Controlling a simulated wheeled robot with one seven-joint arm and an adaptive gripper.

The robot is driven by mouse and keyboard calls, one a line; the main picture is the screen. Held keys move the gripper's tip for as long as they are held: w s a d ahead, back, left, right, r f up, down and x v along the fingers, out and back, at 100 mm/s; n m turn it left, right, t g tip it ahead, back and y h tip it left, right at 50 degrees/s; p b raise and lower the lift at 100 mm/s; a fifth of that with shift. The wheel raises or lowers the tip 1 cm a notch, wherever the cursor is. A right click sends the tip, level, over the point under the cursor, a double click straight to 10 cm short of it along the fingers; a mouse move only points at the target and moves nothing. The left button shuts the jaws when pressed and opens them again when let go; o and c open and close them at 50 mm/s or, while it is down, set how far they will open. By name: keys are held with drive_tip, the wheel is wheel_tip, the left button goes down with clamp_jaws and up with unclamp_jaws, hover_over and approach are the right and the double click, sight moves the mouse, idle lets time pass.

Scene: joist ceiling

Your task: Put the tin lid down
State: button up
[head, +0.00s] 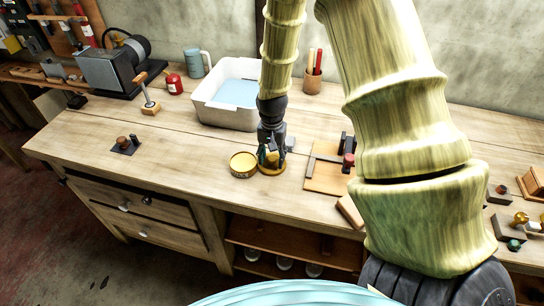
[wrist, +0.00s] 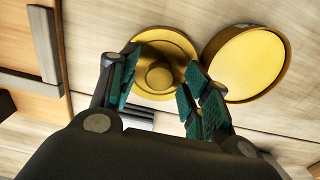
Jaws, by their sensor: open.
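The tin lid (wrist: 150,50) is a round golden disc with a raised knob. It appears to lie flat on the workbench, just right of the open tin in the head view, where the lid also shows (head: 273,171). The tin (head: 243,167) is round and yellow inside; in the wrist view the tin (wrist: 246,64) is at the lid's right, very close to it. My gripper (wrist: 161,68) is open, with its green-padded fingers on either side of the knob. In the head view my gripper (head: 270,153) points down over the lid and hides part of it.
A white basin (head: 226,96) of blue water stands behind the tin. A wooden board (head: 322,181) with tools lies to the right of the lid. A small dark-based piece (head: 125,145) sits at the left. The bench front left of the tin is clear.

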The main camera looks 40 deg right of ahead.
sight(272, 159)
wheel_tip(272, 159, up, 12)
drive_tip(key=b, duration=0.4)
idle(0.5)
idle(0.4)
